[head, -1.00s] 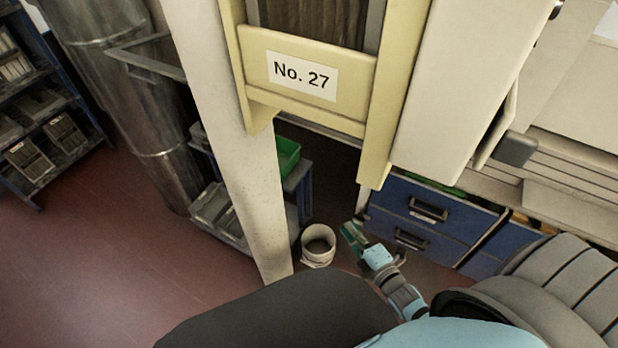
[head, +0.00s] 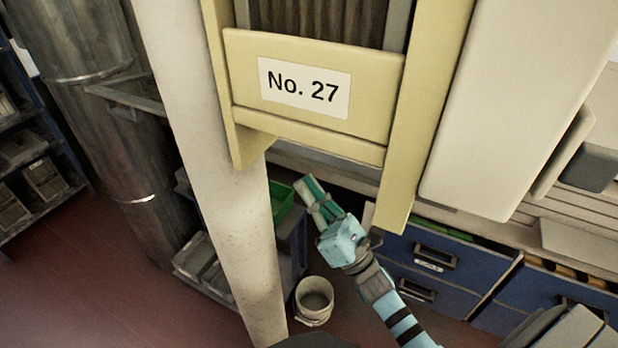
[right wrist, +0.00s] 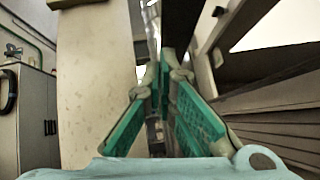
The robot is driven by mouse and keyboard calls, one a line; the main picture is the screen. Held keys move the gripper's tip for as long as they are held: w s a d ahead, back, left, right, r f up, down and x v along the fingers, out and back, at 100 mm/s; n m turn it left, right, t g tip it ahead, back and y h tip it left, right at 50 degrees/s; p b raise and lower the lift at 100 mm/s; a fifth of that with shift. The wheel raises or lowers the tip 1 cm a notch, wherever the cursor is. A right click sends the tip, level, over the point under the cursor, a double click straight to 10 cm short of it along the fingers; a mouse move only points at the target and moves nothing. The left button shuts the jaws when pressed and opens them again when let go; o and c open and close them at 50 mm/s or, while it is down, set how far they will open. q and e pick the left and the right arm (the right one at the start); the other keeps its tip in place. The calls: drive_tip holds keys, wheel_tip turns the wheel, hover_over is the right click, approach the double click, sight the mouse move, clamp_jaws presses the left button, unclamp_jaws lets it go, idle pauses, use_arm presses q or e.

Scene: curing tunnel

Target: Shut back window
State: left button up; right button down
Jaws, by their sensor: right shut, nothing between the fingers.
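I cannot make out a thing that is clearly the back window. A cream frame (head: 421,150) with a "No. 27" label (head: 304,87) stands close in the head view, with a dark ribbed panel (head: 318,20) above the label. My right gripper (head: 309,186) is below the frame's lower rail, near the white post. It is shut and empty. In the right wrist view its green-padded fingers (right wrist: 165,70) point ahead, with the pale post (right wrist: 90,85) to their left. My left gripper is not in view.
The white post (head: 205,150) stands left of my right arm. Blue drawers (head: 433,262) are at the right, and a pale bucket (head: 314,299) is on the floor. A cream housing (head: 500,110) fills the upper right. Red floor is free at lower left.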

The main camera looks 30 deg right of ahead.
drive_tip(key=shift+d+r, duration=0.15)
drive_tip(key=shift+r, duration=0.65)
drive_tip(key=shift+r, duration=0.1)
